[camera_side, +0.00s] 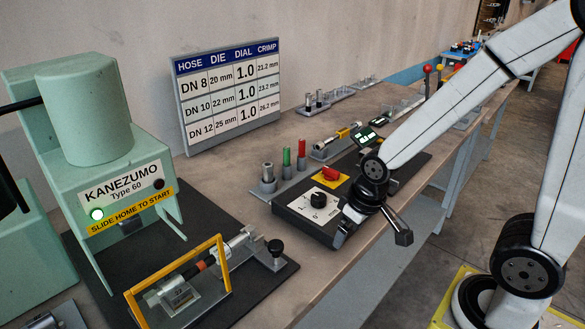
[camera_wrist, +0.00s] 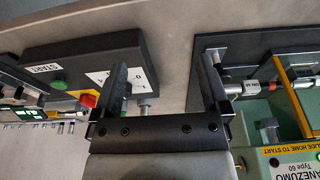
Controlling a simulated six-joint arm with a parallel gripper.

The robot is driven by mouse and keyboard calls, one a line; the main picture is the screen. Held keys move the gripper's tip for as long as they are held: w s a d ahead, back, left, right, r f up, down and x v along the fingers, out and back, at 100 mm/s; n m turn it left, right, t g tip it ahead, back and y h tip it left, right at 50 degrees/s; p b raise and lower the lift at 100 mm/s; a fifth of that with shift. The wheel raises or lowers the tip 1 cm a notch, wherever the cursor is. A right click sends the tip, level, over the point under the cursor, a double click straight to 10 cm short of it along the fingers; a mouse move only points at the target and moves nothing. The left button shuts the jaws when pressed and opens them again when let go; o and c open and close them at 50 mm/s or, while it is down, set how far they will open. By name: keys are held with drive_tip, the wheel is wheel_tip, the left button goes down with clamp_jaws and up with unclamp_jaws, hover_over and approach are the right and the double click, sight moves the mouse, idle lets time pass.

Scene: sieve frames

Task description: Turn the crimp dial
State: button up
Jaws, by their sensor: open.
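The crimp dial (camera_side: 318,199) is a small black knob on a white scale plate (camera_side: 310,212), set in the sloping top of a dark control box (camera_side: 292,221). In the side view my gripper (camera_side: 372,238) hangs close to the right of the dial, by the box's front corner, with its two fingers spread. In the wrist view the open fingers of my gripper (camera_wrist: 163,75) have nothing clearly held between them. The white plate (camera_wrist: 103,77) and its digits show there beside the left finger, which partly covers it. I cannot make out the black knob in that view.
A red knob on a yellow patch (camera_side: 330,174) sits behind the dial. Grey, green and red posts (camera_side: 286,168) stand to its left. The green press (camera_side: 98,150) with a lit green lamp and a yellow guard frame (camera_side: 221,262) stands left. A settings board (camera_side: 228,95) stands behind.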

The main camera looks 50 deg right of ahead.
drive_tip(key=w+d+r+m+g, duration=0.1)
drive_tip(key=w+d+m, duration=0.4)
drive_tip(key=w+m, duration=0.4)
drive_tip(key=m+g, duration=0.1)
drive_tip(key=m, duration=0.4)
hover_over(319, 196)
drive_tip(key=shift+s+a+r, duration=0.25)
drive_tip(key=shift+a+r, duration=0.05)
drive_tip(key=shift+r, duration=0.1)
drive_tip(key=shift+w+d+m+g, duration=0.3)
drive_tip(key=shift+d+m, duration=0.05)
drive_tip(key=shift+m, duration=0.05)
drive_tip(key=shift+f, duration=3.9)
drive_tip(key=shift+c, duration=0.2)
drive_tip(key=c, duration=1.2)
drive_tip(key=shift+c, duration=0.2)
